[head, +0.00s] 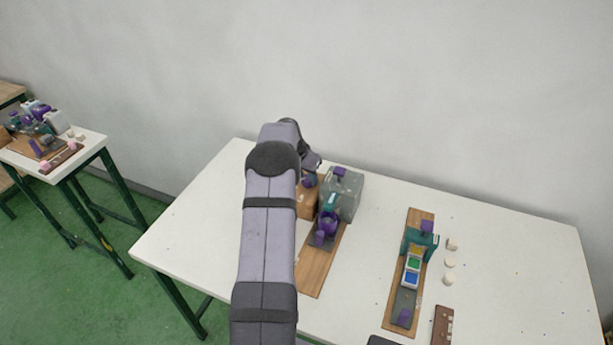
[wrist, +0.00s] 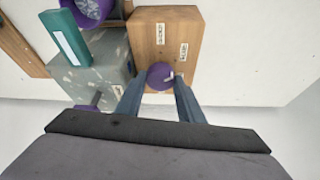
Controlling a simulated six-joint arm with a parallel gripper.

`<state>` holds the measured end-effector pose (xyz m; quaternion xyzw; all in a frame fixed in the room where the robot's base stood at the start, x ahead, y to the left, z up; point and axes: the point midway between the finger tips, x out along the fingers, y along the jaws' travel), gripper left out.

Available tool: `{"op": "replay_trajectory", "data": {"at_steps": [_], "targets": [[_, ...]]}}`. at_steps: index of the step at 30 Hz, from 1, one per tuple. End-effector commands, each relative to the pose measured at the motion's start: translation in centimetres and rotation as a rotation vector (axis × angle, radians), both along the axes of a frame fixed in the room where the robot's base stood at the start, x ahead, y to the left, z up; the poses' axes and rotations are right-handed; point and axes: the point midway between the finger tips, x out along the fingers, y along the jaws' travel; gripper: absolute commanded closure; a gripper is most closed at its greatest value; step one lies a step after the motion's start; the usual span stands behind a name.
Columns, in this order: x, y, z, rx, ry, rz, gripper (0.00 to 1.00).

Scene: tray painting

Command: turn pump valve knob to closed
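The purple pump valve knob (wrist: 159,75) sits on the face of a wooden box (wrist: 165,28) in the wrist view. It has a small white pointer, directed to the right. Two white labels with small print are on the box, one above the knob and one up and right of it; I cannot read them surely. My gripper (wrist: 161,82) has one finger on each side of the knob, tips close to it. I cannot tell whether both fingers touch it. In the head view the wooden box (head: 307,203) is partly hidden behind my arm, and the knob is not clear.
A grey tank (head: 346,195) stands right beside the box, with teal and purple parts in front on a wooden board (head: 315,273). Another board (head: 392,318) with colored trays lies further right, near several pale pieces. The table (head: 520,260) is bare at far right.

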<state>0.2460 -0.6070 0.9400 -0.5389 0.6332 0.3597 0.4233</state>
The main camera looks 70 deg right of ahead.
Motion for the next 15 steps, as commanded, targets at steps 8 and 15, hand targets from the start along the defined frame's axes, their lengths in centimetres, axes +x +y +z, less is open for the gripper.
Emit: {"op": "replay_trajectory", "data": {"at_steps": [8, 15], "targets": [[-0.09, 0.03, 0.02, 0.001, 0.001, 0.031, 0.88], [-0.18, 0.0, -0.01, 0.001, 0.0, 0.147, 0.88]]}}
